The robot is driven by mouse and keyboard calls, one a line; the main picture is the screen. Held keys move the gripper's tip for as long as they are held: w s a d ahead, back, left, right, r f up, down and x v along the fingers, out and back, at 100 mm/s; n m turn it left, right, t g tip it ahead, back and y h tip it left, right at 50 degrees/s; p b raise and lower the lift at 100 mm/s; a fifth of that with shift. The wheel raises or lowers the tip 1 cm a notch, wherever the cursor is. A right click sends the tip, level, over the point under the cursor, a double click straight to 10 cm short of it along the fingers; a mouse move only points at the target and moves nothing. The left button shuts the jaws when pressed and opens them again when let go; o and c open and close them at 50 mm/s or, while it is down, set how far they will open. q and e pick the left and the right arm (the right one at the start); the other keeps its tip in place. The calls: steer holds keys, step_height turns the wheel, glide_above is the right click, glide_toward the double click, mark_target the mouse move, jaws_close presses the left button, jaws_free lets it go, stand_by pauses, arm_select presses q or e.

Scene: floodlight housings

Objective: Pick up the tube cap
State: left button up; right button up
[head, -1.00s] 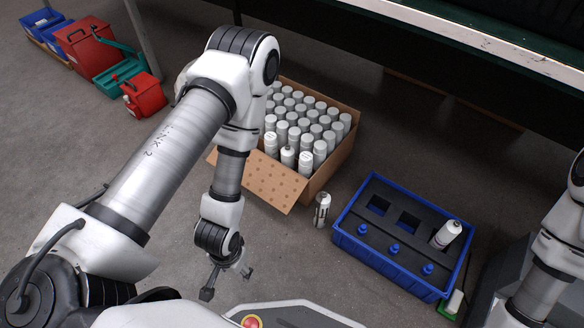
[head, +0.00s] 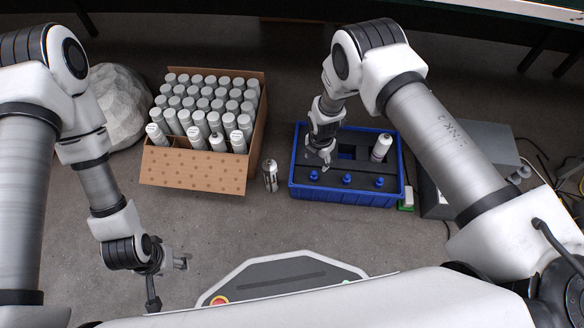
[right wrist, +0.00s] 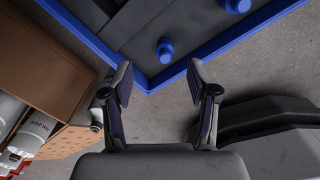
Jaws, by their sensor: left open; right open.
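Three small blue caps stand in a row along the near side of the dark insert in a blue crate (head: 297,190): a left cap (head: 314,176), a middle cap (head: 347,179) and a right cap (head: 379,182). My right gripper (head: 325,165) is open over the crate's left part, close to the left cap. In the right wrist view its spread fingers (right wrist: 159,80) have nothing between them; one blue cap (right wrist: 165,50) shows beyond the fingertips and another (right wrist: 238,4) at the top edge. My left gripper (head: 170,284) is open and empty above the floor, away from the crate.
A white tube (head: 382,147) stands tilted in the crate. A silver-and-white can (head: 270,175) is on the floor left of it. A cardboard box (head: 195,174) holds many white tubes. A grey case (head: 475,150) and a green-and-white item (head: 407,194) are at right.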

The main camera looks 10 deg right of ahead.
mark_target(314, 173)
steer(key=shift+s+a+f+b, duration=0.2)
steer(key=shift+s+f+b, duration=0.5)
steer(key=shift+s+f, duration=0.3)
steer(key=f+b, duration=0.1)
steer(key=f, duration=0.1)
steer(key=f+b, duration=0.3)
steer(key=f, duration=0.1)
steer(key=shift+w+a+f, duration=0.15)
steer(key=shift+w+f, duration=0.05)
steer(key=shift+w, duration=0.2)
steer(key=shift+r, duration=0.1)
arm_select(q)
step_height(314, 173, down, 4)
steer(key=shift+d+f, duration=0.1)
steer(key=shift+d, duration=0.05)
arm_select(e)
steer(key=c, duration=0.9)
